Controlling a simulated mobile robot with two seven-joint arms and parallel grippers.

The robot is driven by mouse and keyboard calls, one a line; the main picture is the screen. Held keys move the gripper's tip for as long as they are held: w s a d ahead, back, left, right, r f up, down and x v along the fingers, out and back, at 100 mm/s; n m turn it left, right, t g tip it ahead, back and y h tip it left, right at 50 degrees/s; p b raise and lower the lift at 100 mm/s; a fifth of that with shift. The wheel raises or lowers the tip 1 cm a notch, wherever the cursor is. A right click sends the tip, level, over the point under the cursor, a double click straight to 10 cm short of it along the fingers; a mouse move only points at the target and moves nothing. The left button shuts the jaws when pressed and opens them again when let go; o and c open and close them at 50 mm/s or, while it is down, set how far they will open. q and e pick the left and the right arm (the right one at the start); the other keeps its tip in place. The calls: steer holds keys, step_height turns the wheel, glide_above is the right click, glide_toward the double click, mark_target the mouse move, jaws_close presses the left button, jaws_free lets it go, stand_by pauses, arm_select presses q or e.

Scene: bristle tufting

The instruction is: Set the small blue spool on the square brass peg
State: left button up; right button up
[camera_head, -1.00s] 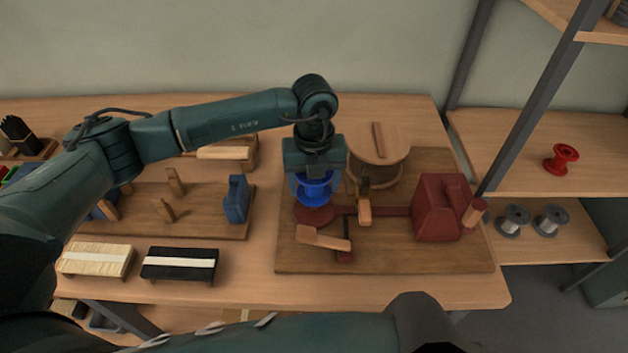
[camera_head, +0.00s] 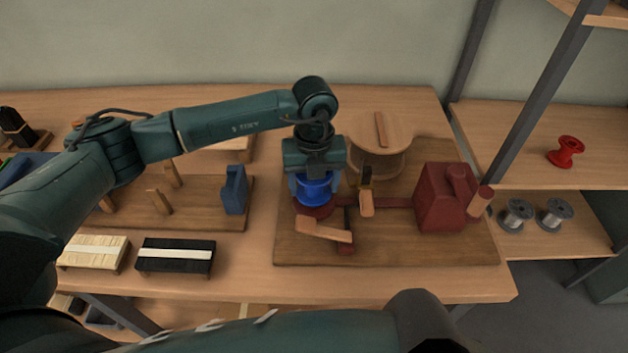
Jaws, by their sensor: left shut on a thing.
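The small blue spool (camera_head: 315,189) is held upright in my left gripper (camera_head: 315,180), which points straight down and is shut on it. The spool is directly over a round dark red base (camera_head: 316,211) on the wooden board. Its lower rim looks very close to that base; I cannot tell whether it touches. The square brass peg is not visible; the spool and gripper cover the area above the base. My right gripper is not in view; only part of an arm shows along the bottom edge.
A wooden drum (camera_head: 380,150) stands behind right of the spool. A red block housing (camera_head: 446,198) with a wooden handle is at right. A wooden crank (camera_head: 325,231) lies just in front. A red spool (camera_head: 566,151) and two wire spools (camera_head: 515,215) sit on shelves.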

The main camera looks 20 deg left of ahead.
arm_select(q)
steer(key=shift+f, duration=0.2)
stand_by(0.5)
steer(key=shift+f+b, duration=0.5)
steer(key=shift+b, duration=0.15)
steer(key=shift+f, duration=0.15)
steer(key=shift+f, duration=0.15)
steer(key=o, duration=1.1)
